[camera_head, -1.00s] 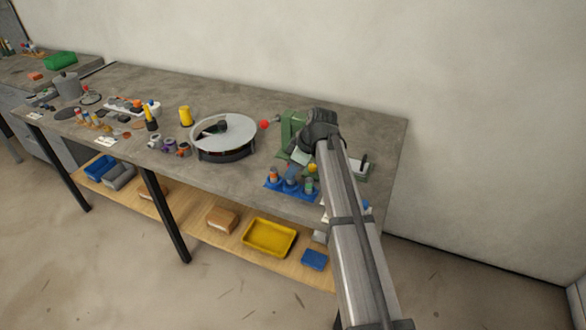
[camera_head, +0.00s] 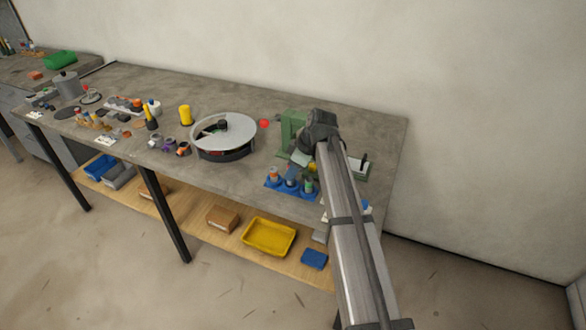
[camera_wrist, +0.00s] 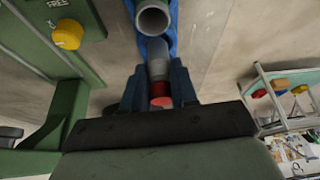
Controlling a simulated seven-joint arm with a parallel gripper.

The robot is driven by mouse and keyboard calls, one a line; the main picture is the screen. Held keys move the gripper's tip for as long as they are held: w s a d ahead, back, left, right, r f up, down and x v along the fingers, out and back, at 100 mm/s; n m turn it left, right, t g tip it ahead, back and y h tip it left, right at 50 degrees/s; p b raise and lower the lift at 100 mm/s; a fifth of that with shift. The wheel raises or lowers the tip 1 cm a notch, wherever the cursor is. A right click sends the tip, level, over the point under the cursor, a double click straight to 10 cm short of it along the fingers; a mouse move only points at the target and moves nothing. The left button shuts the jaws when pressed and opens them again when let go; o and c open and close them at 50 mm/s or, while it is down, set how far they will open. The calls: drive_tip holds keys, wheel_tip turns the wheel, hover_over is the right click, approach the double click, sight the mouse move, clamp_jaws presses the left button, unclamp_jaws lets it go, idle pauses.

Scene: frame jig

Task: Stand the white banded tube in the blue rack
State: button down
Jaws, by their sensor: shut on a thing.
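My gripper (camera_wrist: 157,72) is shut on the white banded tube (camera_wrist: 158,58), which looks pale grey with a red band between the fingers in the wrist view. The tube's far end points toward the blue rack (camera_wrist: 172,42). An open, hollow grey cylinder (camera_wrist: 152,19) shows just beyond that end; whether the two touch is unclear. In the head view the blue rack (camera_head: 279,188) lies near the bench's front edge, with several upright pieces in it. My gripper (camera_head: 301,159) is just behind and above it. The held tube is hard to make out there.
A green machine (camera_head: 291,130) stands close behind the rack; its frame (camera_wrist: 68,90) and yellow knob (camera_wrist: 67,34) are left of my gripper in the wrist view. A round turntable (camera_head: 224,133) stands left. Bare bench lies between turntable and rack.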

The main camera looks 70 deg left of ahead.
drive_tip(key=shift+f, duration=0.85)
drive_tip(key=c, duration=0.8)
unclamp_jaws()
drive_tip(key=shift+o, duration=0.8)
drive_tip(key=shift+r, duration=0.1)
drive_tip(key=shift+r, duration=0.65)
drive_tip(key=shift+r, duration=3.5)
